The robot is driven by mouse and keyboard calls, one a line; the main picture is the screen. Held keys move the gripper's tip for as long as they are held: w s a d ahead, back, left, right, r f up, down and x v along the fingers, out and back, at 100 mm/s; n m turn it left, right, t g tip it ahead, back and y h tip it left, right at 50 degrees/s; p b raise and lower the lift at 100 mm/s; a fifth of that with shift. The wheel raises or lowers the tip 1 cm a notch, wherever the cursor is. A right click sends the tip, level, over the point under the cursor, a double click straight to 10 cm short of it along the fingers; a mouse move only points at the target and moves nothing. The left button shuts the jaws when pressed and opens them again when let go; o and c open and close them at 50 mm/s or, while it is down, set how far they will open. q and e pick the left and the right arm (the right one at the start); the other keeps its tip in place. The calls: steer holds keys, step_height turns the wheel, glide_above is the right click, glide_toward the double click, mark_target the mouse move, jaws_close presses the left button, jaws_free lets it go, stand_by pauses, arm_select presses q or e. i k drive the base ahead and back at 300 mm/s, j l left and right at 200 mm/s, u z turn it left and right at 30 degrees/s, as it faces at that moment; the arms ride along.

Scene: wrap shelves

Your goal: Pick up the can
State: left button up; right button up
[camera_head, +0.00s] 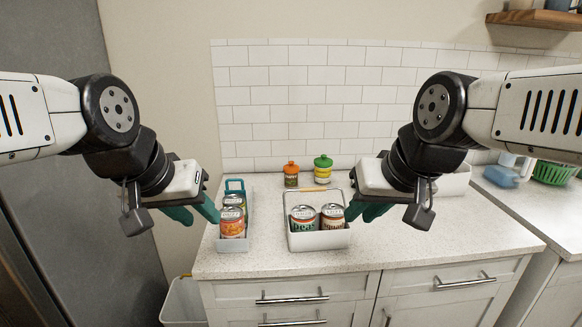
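Several cans stand upright on the counter in two open containers. A can with an orange-red label (232,226) sits at the front of the narrow blue-grey caddy (232,246), with another can (235,201) behind it. A green-labelled can (304,222) and a dark red-brown labelled can (332,218) stand side by side in the white handled carrier (318,241). My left gripper (202,221) is just left of the caddy, its teal fingers apart and empty. My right gripper (361,218) is just right of the carrier, its fingers apart and empty.
An orange-lidded jar (291,175) and a green-lidded jar (323,168) stand at the back by the tiled wall. A green basket (553,173) is far right. The counter (440,240) is clear at front right. A grey tall panel (60,200) stands left.

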mark_target(303, 217)
steer(key=i+l+u, duration=0.1)
steer(key=l+u, duration=0.25)
steer(key=l, duration=0.4)
steer(key=l+u, duration=0.35)
steer(key=l, duration=0.35)
steer(key=k+l+u, duration=0.15)
steer(key=l+u, duration=0.2)
steer(key=l, duration=0.35)
